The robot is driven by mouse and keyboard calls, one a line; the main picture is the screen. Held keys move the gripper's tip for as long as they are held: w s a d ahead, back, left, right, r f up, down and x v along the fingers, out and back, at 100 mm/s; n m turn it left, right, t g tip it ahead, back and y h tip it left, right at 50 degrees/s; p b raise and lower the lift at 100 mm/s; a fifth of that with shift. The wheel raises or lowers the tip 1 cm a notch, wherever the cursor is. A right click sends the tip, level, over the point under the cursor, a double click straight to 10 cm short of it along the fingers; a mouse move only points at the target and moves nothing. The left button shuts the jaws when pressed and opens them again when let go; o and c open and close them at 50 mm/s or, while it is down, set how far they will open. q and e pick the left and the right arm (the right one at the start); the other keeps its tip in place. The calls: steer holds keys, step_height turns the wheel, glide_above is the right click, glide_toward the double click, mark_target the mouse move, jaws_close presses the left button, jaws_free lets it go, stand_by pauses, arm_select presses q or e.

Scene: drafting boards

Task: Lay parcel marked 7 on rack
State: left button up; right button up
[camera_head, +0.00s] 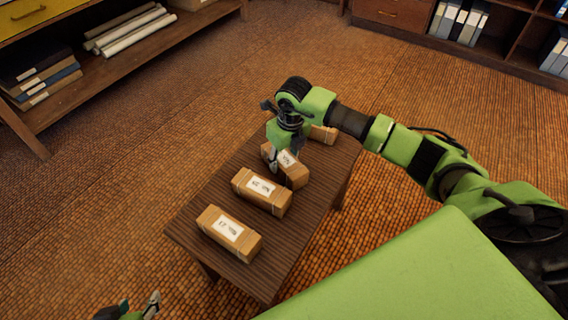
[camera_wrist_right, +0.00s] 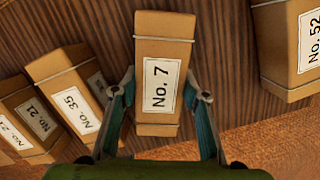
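The parcel marked 7 (camera_head: 293,172) is a brown box with a white label, lying on the dark slatted table (camera_head: 282,243). Its "No. 7" label reads clearly in the right wrist view (camera_wrist_right: 160,85). My right gripper (camera_head: 274,160) is down at this parcel. In the right wrist view its two fingers (camera_wrist_right: 161,82) lie along both long sides, with the tips against the box. I see no clear lift off the table. My left gripper (camera_head: 138,304) is at the bottom left edge, partly cut off, its fingers apart and empty. I cannot make out a separate rack.
Similar parcels share the table: No. 35 (camera_wrist_right: 75,95) and No. 21 (camera_wrist_right: 33,120) on one side, No. 52 (camera_wrist_right: 295,45) on the other. A shelf unit (camera_head: 75,105) with paper rolls stands at upper left, a bookcase (camera_head: 480,45) at upper right. Open floor lies between.

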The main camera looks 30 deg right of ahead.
steer(key=shift+w, duration=0.1)
steer(key=c, duration=0.3)
steer(key=shift+r, duration=0.1)
steer(key=shift+c, duration=0.2)
steer(key=shift+r, duration=0.1)
